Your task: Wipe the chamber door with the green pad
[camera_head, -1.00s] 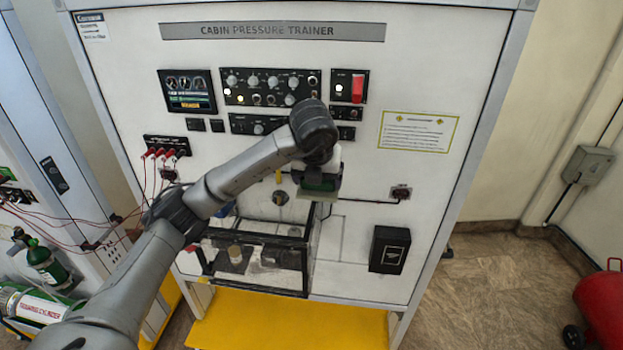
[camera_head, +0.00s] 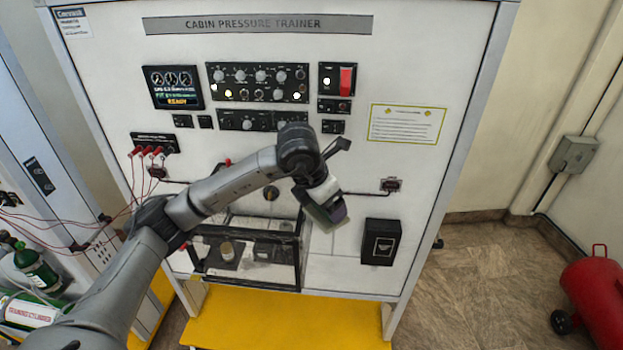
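The chamber (camera_head: 240,289) is a black-framed clear box low on the white trainer panel, with small items inside. My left gripper (camera_head: 322,207) reaches in front of the panel, just right of the chamber's upper right corner, tilted down to the right. It is shut on a dark pad with a green edge, the green pad (camera_head: 333,214). The pad appears apart from the chamber frame. The fingertips are mostly hidden. My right gripper is out of view.
A black box (camera_head: 380,243) sits on the panel right of the pad, below a small connector (camera_head: 390,185). A yellow step (camera_head: 285,320) lies under the chamber. Red leads (camera_head: 146,151) hang at left. A red tank (camera_head: 597,300) stands on the floor at right.

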